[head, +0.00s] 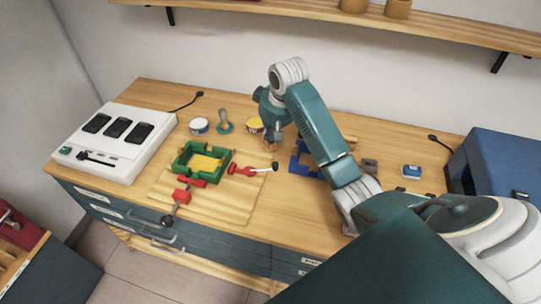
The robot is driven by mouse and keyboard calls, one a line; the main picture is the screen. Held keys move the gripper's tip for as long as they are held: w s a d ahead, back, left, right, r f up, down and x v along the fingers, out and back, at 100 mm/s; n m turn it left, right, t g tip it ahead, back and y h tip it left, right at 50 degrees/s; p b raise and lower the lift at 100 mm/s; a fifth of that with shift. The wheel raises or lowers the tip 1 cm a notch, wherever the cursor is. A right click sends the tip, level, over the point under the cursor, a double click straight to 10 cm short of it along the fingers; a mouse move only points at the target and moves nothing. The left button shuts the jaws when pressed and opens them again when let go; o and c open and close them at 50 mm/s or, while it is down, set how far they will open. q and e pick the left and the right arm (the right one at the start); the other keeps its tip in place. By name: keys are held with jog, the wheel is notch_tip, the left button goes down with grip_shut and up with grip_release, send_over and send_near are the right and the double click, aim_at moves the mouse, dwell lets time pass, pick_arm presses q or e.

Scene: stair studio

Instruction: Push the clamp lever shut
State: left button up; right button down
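A green frame fixture (182,160) with a yellow piece (206,164) inside sits on a pale wooden board on the bench. A red clamp (240,170) stands at its right side, its lever ending in a dark knob (275,166) pointing right. A second red clamp (183,196) is at the front, its lever reaching toward the bench's front edge and ending in a dark knob (168,220). My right gripper (270,143) points down behind the right clamp's knob, apart from it as far as I can tell. Its fingers are small and partly hidden. My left gripper is out of view.
A white box with dark panels (82,148) stands at the left. Tins (199,126) and a green-handled stamp (224,122) stand behind the fixture. A blue frame (304,163) lies partly behind my arm. A blue case (500,160) is at the right. A shelf (440,27) hangs above.

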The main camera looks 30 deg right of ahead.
jog(key=shift+w, duration=0.1)
jog(key=p+x, duration=0.2)
jog(key=x, duration=0.8)
jog(key=shift+f+p, duration=0.1)
jog(key=shift+p, duration=0.2)
jog(key=s+p, duration=0.2)
jog(key=s, duration=0.1)
jog(key=shift+s+a+r+p, duration=0.1)
jog(key=shift+a+r+p, duration=0.1)
jog(key=shift+p, duration=0.1)
jog(key=shift+s, duration=0.5)
jog(key=shift+f, duration=0.15)
jog(key=shift+w, duration=0.15)
jog(key=shift+f, duration=0.1)
